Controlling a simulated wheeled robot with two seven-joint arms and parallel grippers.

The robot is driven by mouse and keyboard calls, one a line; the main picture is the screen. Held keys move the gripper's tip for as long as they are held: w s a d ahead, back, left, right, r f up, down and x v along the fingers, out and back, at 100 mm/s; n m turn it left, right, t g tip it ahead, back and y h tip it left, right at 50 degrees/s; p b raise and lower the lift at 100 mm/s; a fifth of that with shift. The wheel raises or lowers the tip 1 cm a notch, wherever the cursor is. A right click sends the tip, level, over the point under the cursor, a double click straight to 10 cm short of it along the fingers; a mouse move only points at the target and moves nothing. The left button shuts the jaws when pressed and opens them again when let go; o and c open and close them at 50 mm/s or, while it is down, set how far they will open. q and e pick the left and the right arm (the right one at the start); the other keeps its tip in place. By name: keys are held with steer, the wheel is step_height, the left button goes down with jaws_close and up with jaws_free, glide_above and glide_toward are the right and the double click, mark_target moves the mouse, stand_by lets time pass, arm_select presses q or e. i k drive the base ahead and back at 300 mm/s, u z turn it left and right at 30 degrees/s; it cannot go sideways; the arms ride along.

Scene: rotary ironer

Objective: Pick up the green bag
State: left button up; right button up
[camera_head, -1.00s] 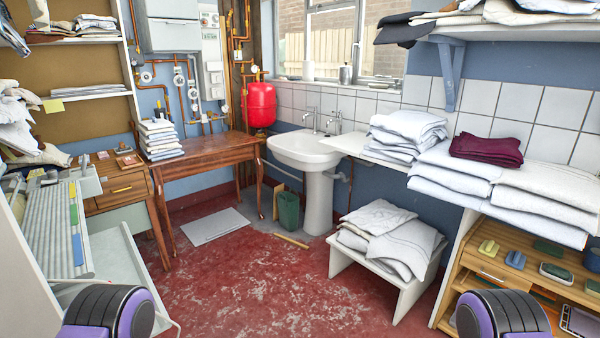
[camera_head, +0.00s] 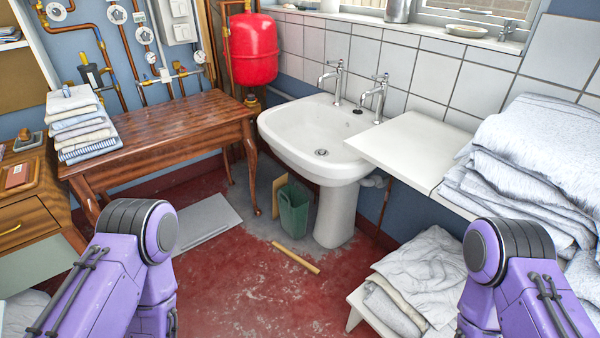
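The green bag (camera_head: 293,210) stands upright on the floor under the sink, left of the white pedestal, with its open top facing up. It looks like a small open bin-shaped bag and nothing touches it from my side. My left and right arms show as purple links at the lower left and lower right corners. Both grippers are out of the picture, so their state and distance to the bag are hidden.
A white sink (camera_head: 315,135) on a pedestal overhangs the bag. A wooden table (camera_head: 165,130) stands to the left and a low bench with folded cloths (camera_head: 425,275) to the right. A yellow stick (camera_head: 296,257) and a grey mat (camera_head: 205,222) lie on the red floor.

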mark_target(294, 204)
steer(key=i, duration=0.2)
steer(key=u, duration=1.25)
steer(key=i, duration=2.05)
steer(key=z, duration=2.75)
steer(key=i, duration=0.5)
steer(key=u, duration=0.05)
